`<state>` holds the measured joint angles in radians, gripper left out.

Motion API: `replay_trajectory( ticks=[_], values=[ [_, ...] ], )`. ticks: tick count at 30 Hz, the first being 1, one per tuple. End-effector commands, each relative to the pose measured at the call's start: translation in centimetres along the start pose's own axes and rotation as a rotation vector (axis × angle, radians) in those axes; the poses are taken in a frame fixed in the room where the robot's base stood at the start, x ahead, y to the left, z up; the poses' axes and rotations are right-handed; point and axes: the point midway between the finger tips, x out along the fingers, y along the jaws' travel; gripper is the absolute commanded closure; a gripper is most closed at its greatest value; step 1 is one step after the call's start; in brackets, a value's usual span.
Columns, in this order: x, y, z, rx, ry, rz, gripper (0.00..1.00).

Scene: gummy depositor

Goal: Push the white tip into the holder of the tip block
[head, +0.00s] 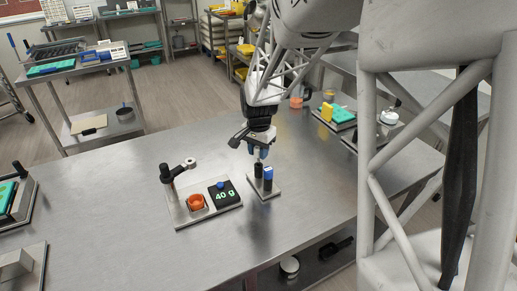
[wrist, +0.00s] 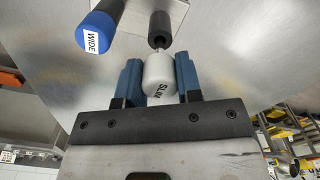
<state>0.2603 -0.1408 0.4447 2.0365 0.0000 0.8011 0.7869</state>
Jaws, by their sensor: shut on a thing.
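My gripper (head: 258,150) points down over the tip block (head: 266,192), a small metal plate on the steel table. In the wrist view my gripper (wrist: 160,68) has its blue fingers shut on the white tip (wrist: 158,74), marked SLIM. The narrow end of the white tip meets or sits just at the mouth of the black holder (wrist: 158,28); I cannot tell how far it is in. The holder also shows in the head view (head: 258,170). The blue tip (wrist: 98,28), marked WIDE, stands beside it, also in the head view (head: 268,175).
Left of the block is a plate with a black post (head: 167,175) and ring arm, an orange cup (head: 197,202) and a black scale (head: 222,193) reading 40 g. Trays stand at the table's far right and left edge. The front middle table is clear.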

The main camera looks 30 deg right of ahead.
Motion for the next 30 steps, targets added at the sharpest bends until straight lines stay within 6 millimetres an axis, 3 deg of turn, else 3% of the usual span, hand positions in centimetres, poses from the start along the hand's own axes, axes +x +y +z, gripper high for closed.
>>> replay_trajectory(
  ticks=[30],
  values=[
    [2.5,0.0,0.0,0.0,-0.001,0.001,1.0]
  ],
)
